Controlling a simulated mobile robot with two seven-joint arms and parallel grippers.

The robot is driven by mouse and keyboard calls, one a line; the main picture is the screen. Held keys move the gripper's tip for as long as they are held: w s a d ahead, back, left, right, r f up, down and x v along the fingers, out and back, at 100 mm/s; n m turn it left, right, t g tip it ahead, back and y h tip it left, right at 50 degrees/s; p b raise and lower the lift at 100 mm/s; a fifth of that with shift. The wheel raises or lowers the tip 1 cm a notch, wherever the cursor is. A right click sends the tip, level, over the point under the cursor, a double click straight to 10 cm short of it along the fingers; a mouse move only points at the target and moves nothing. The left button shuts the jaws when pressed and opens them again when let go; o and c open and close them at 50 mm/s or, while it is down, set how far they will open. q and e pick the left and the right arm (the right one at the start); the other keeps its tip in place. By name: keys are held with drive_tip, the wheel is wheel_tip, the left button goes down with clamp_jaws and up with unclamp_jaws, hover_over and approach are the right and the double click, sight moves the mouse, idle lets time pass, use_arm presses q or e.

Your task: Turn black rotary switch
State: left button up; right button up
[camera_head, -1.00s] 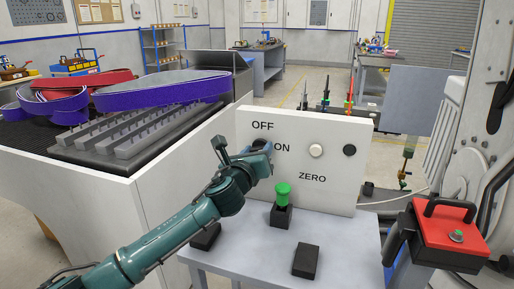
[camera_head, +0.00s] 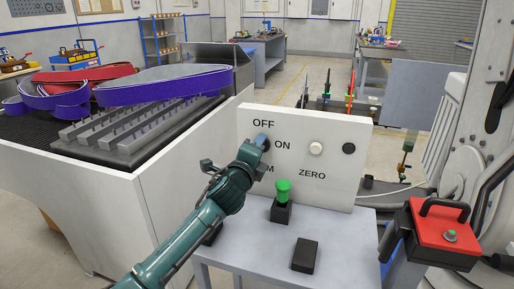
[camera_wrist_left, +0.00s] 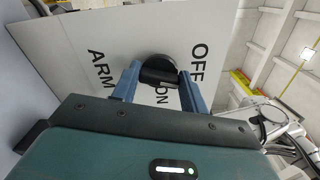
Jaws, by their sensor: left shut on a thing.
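The black rotary switch (camera_wrist_left: 158,72) sits on a white panel (camera_head: 330,121) with the labels OFF, ON, ARM and ZERO. My left gripper (camera_wrist_left: 158,84) is shut on the switch, with one blue finger on each side of it. In the head view my left gripper (camera_head: 262,143) is at the panel beside the ON label, and its fingers and wrist hide most of the switch and part of the ARM label. My right gripper is not in view.
A white button (camera_head: 316,148) and a black round part (camera_head: 349,149) are on the panel. A green-topped button (camera_head: 283,190) and a black block (camera_head: 305,256) stand on the grey table (camera_head: 345,240). A red-topped box (camera_head: 440,232) is at the right.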

use_arm(q)
drive_tip(key=shift+n, duration=1.6)
drive_tip(key=o, duration=1)
drive_tip(key=shift+s, duration=0.1)
drive_tip(key=v, duration=1.3)
